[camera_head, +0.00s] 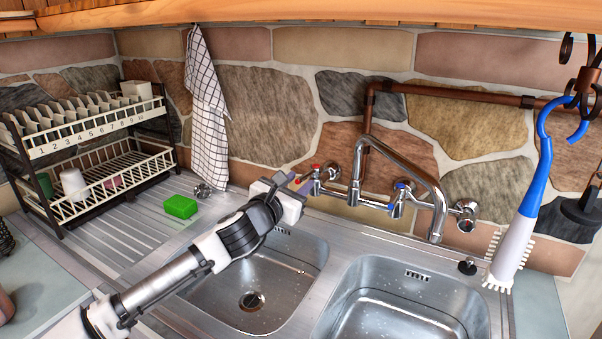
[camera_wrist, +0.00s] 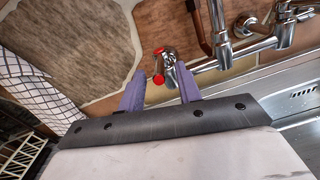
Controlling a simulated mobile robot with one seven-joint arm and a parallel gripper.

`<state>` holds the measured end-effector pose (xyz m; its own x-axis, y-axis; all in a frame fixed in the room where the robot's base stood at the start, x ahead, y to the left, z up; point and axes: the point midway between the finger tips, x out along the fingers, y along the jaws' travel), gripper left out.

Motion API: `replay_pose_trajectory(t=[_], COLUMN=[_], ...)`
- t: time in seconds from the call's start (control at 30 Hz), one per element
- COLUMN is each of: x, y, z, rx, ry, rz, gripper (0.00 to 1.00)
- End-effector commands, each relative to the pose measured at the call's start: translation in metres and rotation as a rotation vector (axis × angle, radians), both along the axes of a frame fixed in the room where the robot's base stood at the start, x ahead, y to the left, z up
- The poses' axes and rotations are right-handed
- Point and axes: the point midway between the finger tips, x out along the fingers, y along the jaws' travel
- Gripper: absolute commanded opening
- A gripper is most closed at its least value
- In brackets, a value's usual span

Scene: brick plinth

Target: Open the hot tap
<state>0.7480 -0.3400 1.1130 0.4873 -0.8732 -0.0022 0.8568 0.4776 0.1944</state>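The hot tap (camera_head: 316,178) has a red-marked handle and sits on the left of the chrome mixer, against the stone wall. The cold tap (camera_head: 399,200) has a blue-marked handle on the right. My gripper (camera_head: 290,181) is right beside the hot tap, on its left. In the wrist view, my gripper (camera_wrist: 161,71) has its two purple fingers spread apart. The red handle (camera_wrist: 158,66) shows between the fingertips. I cannot tell whether either finger touches it.
Two steel basins (camera_head: 258,285) lie below the mixer's spout (camera_head: 437,205). A green sponge (camera_head: 180,207) and a dish rack (camera_head: 95,150) are to the left. A checked towel (camera_head: 207,115) hangs on the wall. A blue-and-white brush (camera_head: 517,235) hangs at the right.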

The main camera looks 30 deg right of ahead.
Motion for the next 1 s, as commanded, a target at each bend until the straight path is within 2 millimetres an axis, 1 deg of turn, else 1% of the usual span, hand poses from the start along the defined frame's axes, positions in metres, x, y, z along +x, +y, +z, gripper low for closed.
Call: replay_pose_trajectory(t=[0.03, 0.1, 0.2, 0.53, 0.8, 1.0], x=[0.003, 0.007, 0.01, 0.011, 0.011, 0.011], y=[-0.006, -0.012, -0.017, -0.02, -0.019, -0.02], z=[0.003, 0.002, 0.001, 0.0, 0.0, 0.0], rx=[-0.002, -0.003, -0.002, -0.001, -0.001, -0.001], ry=[0.002, 0.002, 0.0, 0.0, 0.0, 0.0], rz=[-0.001, -0.001, 0.001, 0.0, 0.0, 0.0], gripper=[0.34, 0.34, 0.34, 0.34, 0.0, 0.0])
